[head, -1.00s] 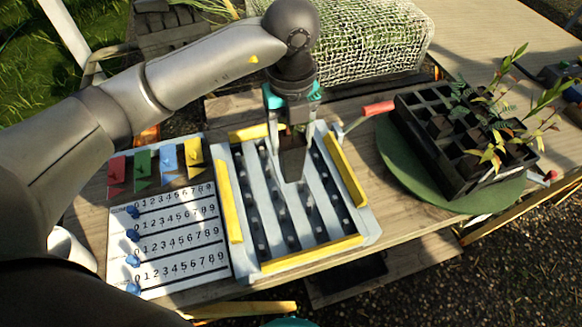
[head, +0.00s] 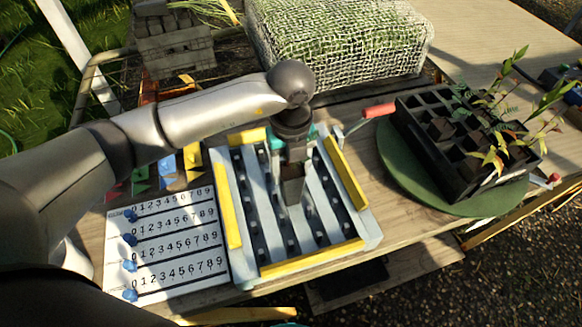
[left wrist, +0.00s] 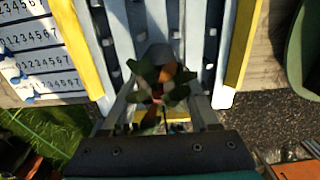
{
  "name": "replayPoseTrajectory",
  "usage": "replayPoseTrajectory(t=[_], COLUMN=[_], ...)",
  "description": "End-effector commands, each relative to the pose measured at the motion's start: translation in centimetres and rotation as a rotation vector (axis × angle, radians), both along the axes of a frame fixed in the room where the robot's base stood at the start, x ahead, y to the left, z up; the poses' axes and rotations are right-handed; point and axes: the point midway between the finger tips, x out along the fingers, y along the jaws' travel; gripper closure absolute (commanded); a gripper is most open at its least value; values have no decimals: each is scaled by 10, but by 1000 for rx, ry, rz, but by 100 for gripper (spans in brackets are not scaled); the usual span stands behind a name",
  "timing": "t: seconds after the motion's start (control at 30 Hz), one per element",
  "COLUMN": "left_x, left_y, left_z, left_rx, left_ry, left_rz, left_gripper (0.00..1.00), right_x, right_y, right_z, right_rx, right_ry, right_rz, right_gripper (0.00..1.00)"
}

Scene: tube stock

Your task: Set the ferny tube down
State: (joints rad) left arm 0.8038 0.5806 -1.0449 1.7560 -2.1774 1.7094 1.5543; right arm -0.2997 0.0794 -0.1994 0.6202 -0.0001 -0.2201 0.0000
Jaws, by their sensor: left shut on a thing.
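My left gripper (head: 292,160) is shut on a dark square tube (head: 293,190) and holds it upright over the middle of the pale slatted rack (head: 238,195). I cannot tell whether the tube's foot touches the rack. In the left wrist view, green and orange-red leaves (left wrist: 160,86) show between the fingers (left wrist: 160,110); whether they are ferny is hard to tell. The rack's slats (left wrist: 113,20) lie beyond. My right gripper is not in view.
The rack has yellow side bars (head: 344,172). A number board with blue pegs (head: 165,240) lies left of it. A black cell tray (head: 440,165) with several seedlings stands on a green disc (head: 400,180) at right. A red-handled tool (head: 379,110) lies between. A mesh-covered bale (head: 340,45) is behind.

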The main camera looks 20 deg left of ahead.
Motion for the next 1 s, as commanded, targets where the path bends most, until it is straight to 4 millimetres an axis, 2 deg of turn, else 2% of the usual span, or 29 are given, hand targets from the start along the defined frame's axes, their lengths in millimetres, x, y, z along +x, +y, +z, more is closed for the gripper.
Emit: replayPoseTrajectory(t=[0.03,0.07,0.3,0.67,0.77,1.0], left_x=[0,0,0,0,1,1], left_y=[0,0,0,0,0,0], left_z=[-3,-3,-2,4,19,72], left_rx=[0,1,1,0,-1,0], left_ry=[0,1,1,0,-4,-5], left_rz=[0,0,0,0,0,0], left_gripper=[100,37,10,9,9,9], right_x=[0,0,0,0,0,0], right_y=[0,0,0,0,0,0], right_z=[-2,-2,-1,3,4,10], right_rx=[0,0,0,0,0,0], right_ry=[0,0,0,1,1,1], right_rz=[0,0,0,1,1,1], right_gripper=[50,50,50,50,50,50])
